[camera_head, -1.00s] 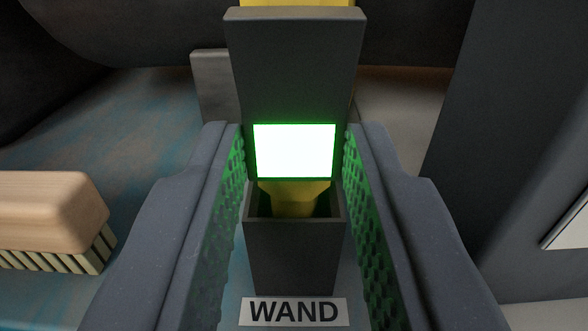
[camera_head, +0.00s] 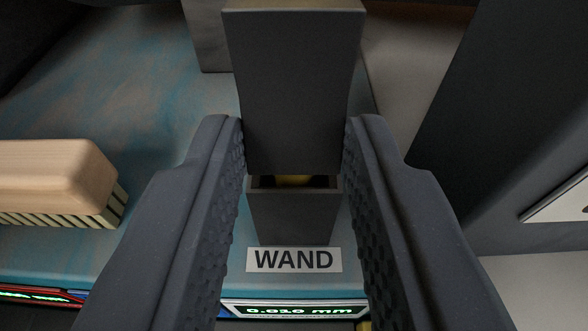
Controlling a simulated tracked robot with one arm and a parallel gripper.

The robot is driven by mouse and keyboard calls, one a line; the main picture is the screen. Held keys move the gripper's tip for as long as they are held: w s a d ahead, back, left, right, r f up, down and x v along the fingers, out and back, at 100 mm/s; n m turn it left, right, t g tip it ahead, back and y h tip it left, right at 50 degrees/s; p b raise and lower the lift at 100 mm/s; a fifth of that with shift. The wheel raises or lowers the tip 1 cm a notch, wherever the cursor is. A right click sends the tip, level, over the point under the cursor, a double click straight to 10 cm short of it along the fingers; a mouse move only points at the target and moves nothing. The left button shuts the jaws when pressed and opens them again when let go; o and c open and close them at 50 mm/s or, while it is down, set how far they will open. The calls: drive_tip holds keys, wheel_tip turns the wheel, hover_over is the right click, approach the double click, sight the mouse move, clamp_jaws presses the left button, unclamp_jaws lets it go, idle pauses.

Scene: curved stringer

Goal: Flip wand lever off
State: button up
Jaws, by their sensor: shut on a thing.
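The wand lever (camera_head: 294,90) is a dark grey block standing up in the middle of the head camera view. My gripper (camera_head: 295,125) has one finger on each side of it and is shut on it. Below the lever is its dark grey housing (camera_head: 292,215), with a bit of yellow showing in its opening. A white label (camera_head: 294,260) reading WAND lies in front of the housing. No lit panel shows on the lever's visible face.
A wooden brush (camera_head: 55,180) with pale bristles lies on the blue surface (camera_head: 150,90) at the left. A green-lit display (camera_head: 298,310) reading in mm is at the front edge. A large dark grey body (camera_head: 490,110) stands close on the right.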

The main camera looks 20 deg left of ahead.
drive_tip(key=o, duration=1)
drive_tip(key=shift+s, duration=0.1)
drive_tip(key=b+v, duration=0.1)
drive_tip(key=v, duration=1.2)
drive_tip(key=shift+s+d, duration=0.15)
drive_tip(key=shift+s, duration=0.1)
